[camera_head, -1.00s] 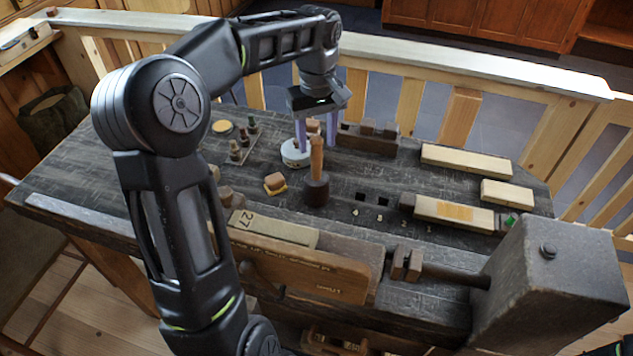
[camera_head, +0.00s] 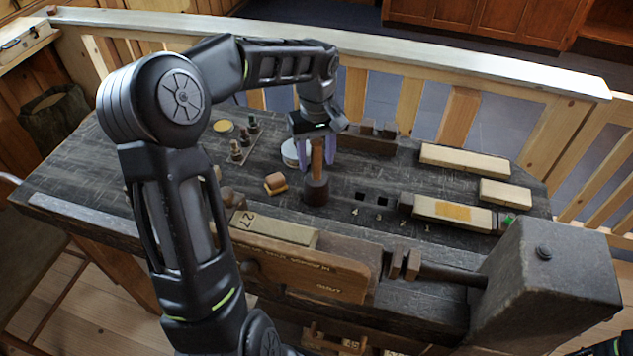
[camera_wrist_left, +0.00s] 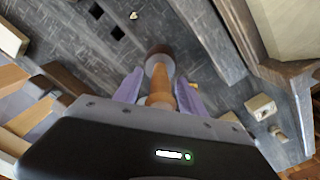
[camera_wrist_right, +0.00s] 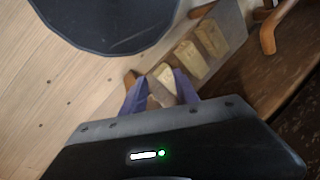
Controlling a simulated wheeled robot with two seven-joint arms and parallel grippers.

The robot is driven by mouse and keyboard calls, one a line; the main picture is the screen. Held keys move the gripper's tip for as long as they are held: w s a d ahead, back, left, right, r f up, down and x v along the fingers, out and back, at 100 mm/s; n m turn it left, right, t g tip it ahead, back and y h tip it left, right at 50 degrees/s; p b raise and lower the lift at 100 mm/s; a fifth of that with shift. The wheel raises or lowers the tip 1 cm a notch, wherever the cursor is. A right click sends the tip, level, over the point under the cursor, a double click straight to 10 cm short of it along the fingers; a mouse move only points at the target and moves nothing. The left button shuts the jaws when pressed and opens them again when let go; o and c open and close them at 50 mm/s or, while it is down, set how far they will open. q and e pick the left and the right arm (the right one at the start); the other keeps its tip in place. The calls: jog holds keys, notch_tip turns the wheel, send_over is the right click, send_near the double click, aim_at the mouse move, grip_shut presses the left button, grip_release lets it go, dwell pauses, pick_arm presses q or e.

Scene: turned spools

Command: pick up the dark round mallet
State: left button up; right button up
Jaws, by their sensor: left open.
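The dark round mallet (camera_head: 316,190) stands head down on the workbench, its light wooden handle pointing up. My left gripper (camera_head: 317,158) is open, with its purple fingers on either side of the handle. In the left wrist view the handle runs between the fingers (camera_wrist_left: 160,92), with the dark mallet head (camera_wrist_left: 159,60) beyond the fingertips. I cannot tell whether either finger touches the handle. My right gripper (camera_wrist_right: 161,82) is away from the mallet. Its fingers are apart, over the floor and some wooden pieces.
A pale round tin (camera_head: 290,153) is just behind the mallet, partly hidden by the gripper. A yellow-brown block (camera_head: 275,183) lies to the left. A dark wooden rack (camera_head: 370,140) stands behind right. Square holes (camera_head: 372,199) and long pale blocks (camera_head: 464,161) lie to the right.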

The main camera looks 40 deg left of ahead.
pick_arm(q)
grip_shut()
dwell(0.4)
dwell(0.4)
